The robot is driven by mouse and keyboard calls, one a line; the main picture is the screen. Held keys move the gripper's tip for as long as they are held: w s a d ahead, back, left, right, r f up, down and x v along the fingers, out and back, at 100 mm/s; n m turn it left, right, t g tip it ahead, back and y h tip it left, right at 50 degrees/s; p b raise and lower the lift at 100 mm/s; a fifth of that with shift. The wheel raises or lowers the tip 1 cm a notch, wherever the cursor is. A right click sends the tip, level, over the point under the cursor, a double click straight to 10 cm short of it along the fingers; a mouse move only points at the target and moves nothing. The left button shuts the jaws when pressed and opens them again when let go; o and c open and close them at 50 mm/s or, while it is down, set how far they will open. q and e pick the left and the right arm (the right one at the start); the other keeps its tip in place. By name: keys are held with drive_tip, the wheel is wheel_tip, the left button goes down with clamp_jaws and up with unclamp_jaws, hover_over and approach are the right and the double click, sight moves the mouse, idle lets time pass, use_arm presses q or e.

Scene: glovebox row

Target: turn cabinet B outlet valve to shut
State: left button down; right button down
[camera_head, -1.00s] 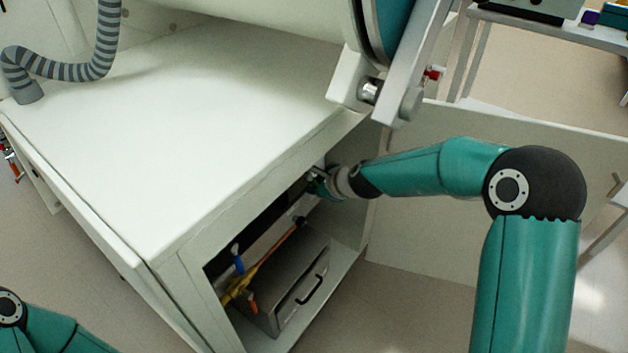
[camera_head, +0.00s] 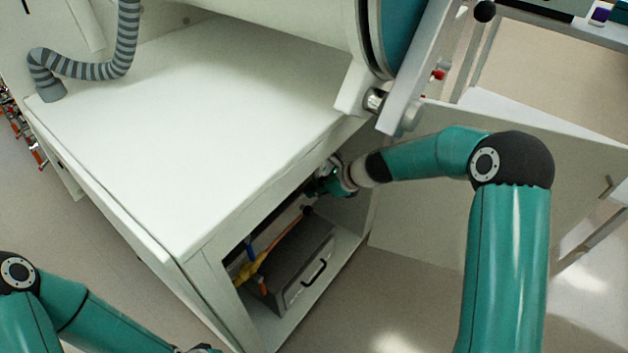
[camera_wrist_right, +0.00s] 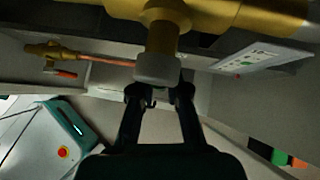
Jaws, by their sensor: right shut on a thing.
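A brass valve (camera_wrist_right: 225,14) fills the top of the right wrist view, with a stem coming down to a pale grey knob (camera_wrist_right: 158,68). My right gripper (camera_wrist_right: 158,92) has its two dark fingers at the knob's lower end, shut on it. In the head view my right gripper (camera_head: 318,187) reaches into the upper part of the open cabinet under the white top, and its fingertips and the knob are hidden there. I cannot read a label naming the valve. Only a sliver of my left gripper (camera_head: 203,349) shows at the bottom edge of the head view.
A yellow fitting (camera_head: 250,268) with blue and orange handles sits near the cabinet's front corner, joined to a copper pipe (camera_head: 285,240). A grey box (camera_head: 296,268) with a black handle stands on the cabinet floor. The open door (camera_head: 450,220) lies behind my right arm.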

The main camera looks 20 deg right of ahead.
drive_tip(key=shift+s+f, duration=0.25)
idle(0.3)
drive_tip(key=c, duration=1.2)
unclamp_jaws()
drive_tip(key=shift+r, duration=0.1)
drive_tip(key=shift+o, duration=0.2)
drive_tip(key=shift+r, duration=0.1)
drive_tip(key=s+d+r, duration=0.3)
drive_tip(key=s+d, duration=0.7)
drive_tip(key=d, duration=0.1)
drive_tip(key=shift+d+r, duration=0.15)
drive_tip(key=shift+d, duration=0.2)
drive_tip(key=shift+s+a, duration=0.1)
drive_tip(key=shift+a, duration=0.05)
